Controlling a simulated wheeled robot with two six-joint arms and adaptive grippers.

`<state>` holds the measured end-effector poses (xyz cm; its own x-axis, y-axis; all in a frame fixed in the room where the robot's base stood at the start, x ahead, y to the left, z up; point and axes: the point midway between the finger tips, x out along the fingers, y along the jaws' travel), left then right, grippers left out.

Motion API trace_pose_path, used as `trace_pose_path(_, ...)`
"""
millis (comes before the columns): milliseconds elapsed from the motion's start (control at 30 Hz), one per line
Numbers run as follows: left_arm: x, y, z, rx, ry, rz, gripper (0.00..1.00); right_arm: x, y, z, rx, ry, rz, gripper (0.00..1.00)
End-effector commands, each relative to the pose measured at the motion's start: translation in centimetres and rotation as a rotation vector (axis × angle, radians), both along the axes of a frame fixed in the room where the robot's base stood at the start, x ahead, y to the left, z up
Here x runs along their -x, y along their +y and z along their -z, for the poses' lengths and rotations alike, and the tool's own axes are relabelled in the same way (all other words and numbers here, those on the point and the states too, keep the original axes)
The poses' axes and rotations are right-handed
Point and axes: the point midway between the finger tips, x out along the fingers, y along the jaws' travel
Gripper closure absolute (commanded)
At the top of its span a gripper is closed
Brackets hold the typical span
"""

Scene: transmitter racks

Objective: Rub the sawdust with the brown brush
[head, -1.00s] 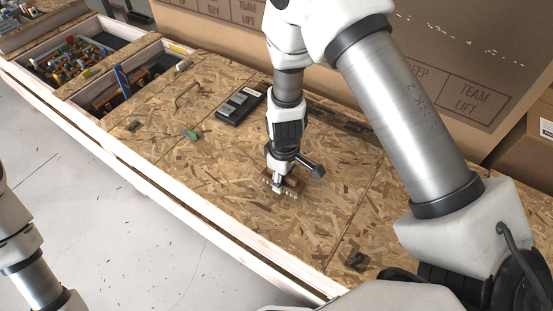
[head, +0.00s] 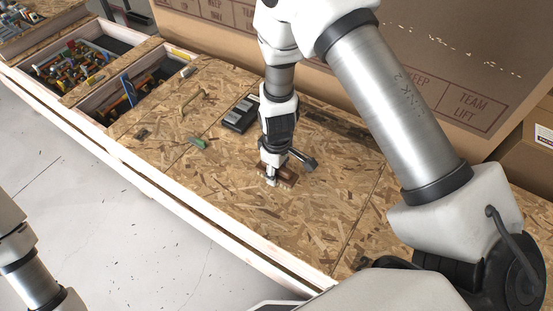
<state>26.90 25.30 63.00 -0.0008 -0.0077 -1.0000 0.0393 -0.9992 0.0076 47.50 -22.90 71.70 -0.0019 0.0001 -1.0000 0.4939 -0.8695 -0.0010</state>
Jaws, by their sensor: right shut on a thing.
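The brown brush (head: 287,176) is at the middle of the chipboard bench top, low against the surface and partly covered by the gripper. My right gripper (head: 271,177) points down from above and is shut on the brush. I cannot tell for sure whether the bristles touch the board. Sawdust is hard to tell apart from the flaked pattern of the board. My left arm shows only at the lower left edge; its gripper is out of view.
The chipboard bench (head: 230,190) has a pale wooden edge. A black device (head: 241,114) lies behind the gripper, left of it. A green item (head: 197,142) and a yellow handle (head: 190,103) lie further left. Bins of parts (head: 75,66) stand far left. Large cardboard boxes (head: 420,60) stand behind.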

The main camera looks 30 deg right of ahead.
Motion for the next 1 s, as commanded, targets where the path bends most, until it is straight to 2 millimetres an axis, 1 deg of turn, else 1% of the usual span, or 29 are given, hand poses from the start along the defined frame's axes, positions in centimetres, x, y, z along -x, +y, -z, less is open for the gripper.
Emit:
trace_pose_path(33, 0.0, 0.0, -0.9, 0.0, 0.0, 0.0, 0.6, 0.0, 0.0, -0.9, 0.0, -0.001, 0.0, 0.84)
trace_pose_path(100, 0.0, 0.0, -1.5, 0.0, 0.0, 0.0, 0.6, -0.1, 0.0, -1.6, 0.0, -0.001, 0.0, 0.84)
trace_pose_path(300, 0.0, 0.0, -2.5, 0.0, 0.0, 0.0, 0.6, -0.1, -0.1, -2.7, 0.0, -0.001, 0.002, 0.84)
trace_pose_path(867, 0.0, 0.0, -2.4, 0.0, 0.0, 0.0, 0.6, -0.1, -0.1, -2.6, 0.0, -0.001, 0.002, 0.84)
trace_pose_path(1000, 0.0, 0.0, -2.4, 0.0, 0.0, 0.0, 0.6, 0.1, -0.1, -2.6, 0.0, 0.0, -0.025, 0.84)
